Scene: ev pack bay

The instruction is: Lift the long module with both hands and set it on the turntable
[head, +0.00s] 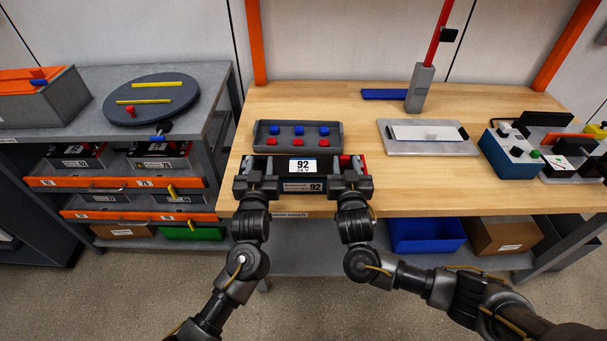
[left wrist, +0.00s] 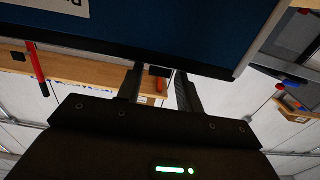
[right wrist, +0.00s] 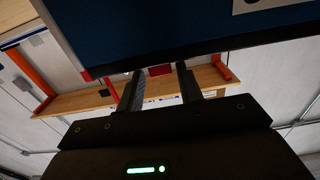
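The long module (head: 303,187), dark with a "92" label, lies at the front edge of the wooden bench. The turntable (head: 182,101), a dark round disc with two yellow strips, stands on the grey bench at left. My left gripper (head: 256,168) is at the module's left end and my right gripper (head: 347,168) at its right end. In the left wrist view the fingers (left wrist: 160,76) are spread at the module's edge, and likewise in the right wrist view (right wrist: 160,76). The module's blue face (left wrist: 180,25) fills the top there. The fingertips are partly hidden; I see no clear grip.
A grey tray (head: 260,137) with blue and red pieces lies just behind the module. A red post (head: 438,35) on a grey block stands behind it. A grey plate (head: 400,149) and a blue box (head: 508,155) are to the right. A red clamp (head: 131,110) sits on the turntable.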

